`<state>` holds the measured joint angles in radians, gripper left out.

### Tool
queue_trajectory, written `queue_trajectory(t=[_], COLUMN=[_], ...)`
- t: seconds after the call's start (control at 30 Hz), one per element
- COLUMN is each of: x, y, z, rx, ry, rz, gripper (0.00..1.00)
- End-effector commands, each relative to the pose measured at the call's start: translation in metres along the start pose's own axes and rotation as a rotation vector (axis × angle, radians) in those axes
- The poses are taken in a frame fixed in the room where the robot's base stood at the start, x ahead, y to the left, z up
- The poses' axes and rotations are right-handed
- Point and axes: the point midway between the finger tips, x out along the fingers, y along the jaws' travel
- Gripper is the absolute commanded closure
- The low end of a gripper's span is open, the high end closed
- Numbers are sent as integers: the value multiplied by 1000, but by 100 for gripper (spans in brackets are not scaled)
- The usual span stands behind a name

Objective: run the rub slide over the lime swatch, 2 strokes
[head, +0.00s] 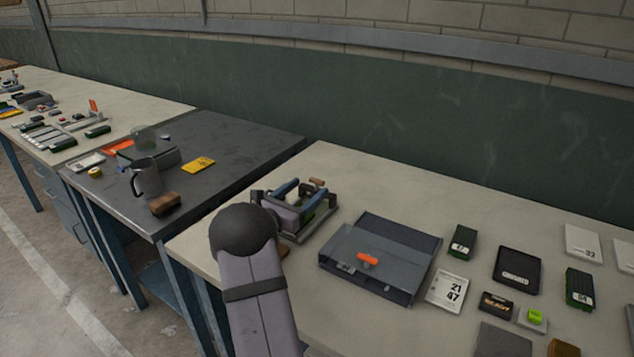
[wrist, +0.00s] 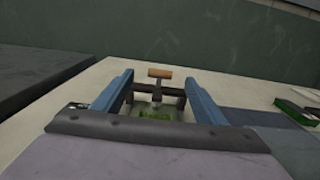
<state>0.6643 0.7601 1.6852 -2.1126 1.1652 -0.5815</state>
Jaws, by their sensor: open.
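The rub slide shows in the wrist view as a brown wooden handle (wrist: 159,73) on a short post, with a dark crossbar frame (wrist: 170,92) around it. A green swatch (wrist: 155,114) lies low inside that frame, partly hidden by my gripper's dark palm edge. My gripper (wrist: 160,80) is open, its blue fingers on either side of the handle in the picture, with a gap on each side. In the head view my gripper (head: 303,193) is over the grey rig, and the handle (head: 317,182) shows just beyond the fingers. Contact cannot be told.
A dark grey case (head: 405,240) with an orange latch stands right of the rig. Further right lie a number card (head: 448,291), green-edged boxes (head: 463,241) and a small block with a lime top (head: 535,317). A dark bench (head: 245,150) with a mug adjoins on the left.

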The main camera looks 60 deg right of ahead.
Motion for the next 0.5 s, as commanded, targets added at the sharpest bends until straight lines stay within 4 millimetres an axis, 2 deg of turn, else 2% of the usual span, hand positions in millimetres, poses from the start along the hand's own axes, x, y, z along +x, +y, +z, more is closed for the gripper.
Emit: queue_trajectory(t=[0.3, 0.5], x=[42, 56], y=[-1, -1], z=[0, 0], rx=[-1, -1], ry=[1, 1], rz=[-3, -1], gripper=[34, 34])
